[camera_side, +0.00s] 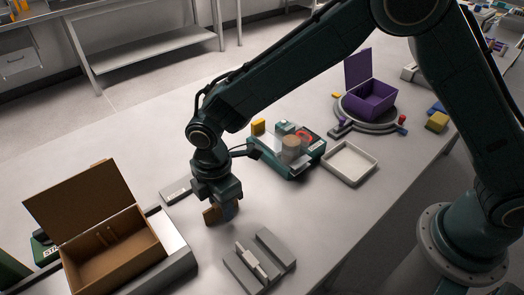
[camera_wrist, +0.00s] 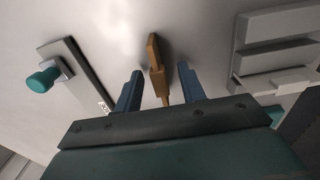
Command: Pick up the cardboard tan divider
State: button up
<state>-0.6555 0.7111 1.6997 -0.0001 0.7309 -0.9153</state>
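The cardboard tan divider (camera_wrist: 157,72) is a thin brown piece standing on edge on the table in the wrist view. In the side view the divider (camera_side: 211,214) shows low under my gripper, partly hidden by a finger. My gripper (camera_side: 225,208) points down close to the table. In the wrist view its two blue fingers (camera_wrist: 160,80) are apart, one on each side of the divider's near end. A gap shows on both sides, so the fingers do not appear to touch it.
An open cardboard box (camera_side: 110,262) sits in a grey fixture (camera_side: 182,258) at left. A grey slotted block (camera_side: 272,252) lies just right of my gripper. Behind are a teal tray (camera_side: 292,171) with jars, a white tray (camera_side: 350,176) and a purple box (camera_side: 374,103).

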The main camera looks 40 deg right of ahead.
jog(key=shift+f, duration=0.15)
dwell(0.3)
grip_shut()
notch_tip(320, 180, up, 20)
dwell(0.9)
dwell(0.4)
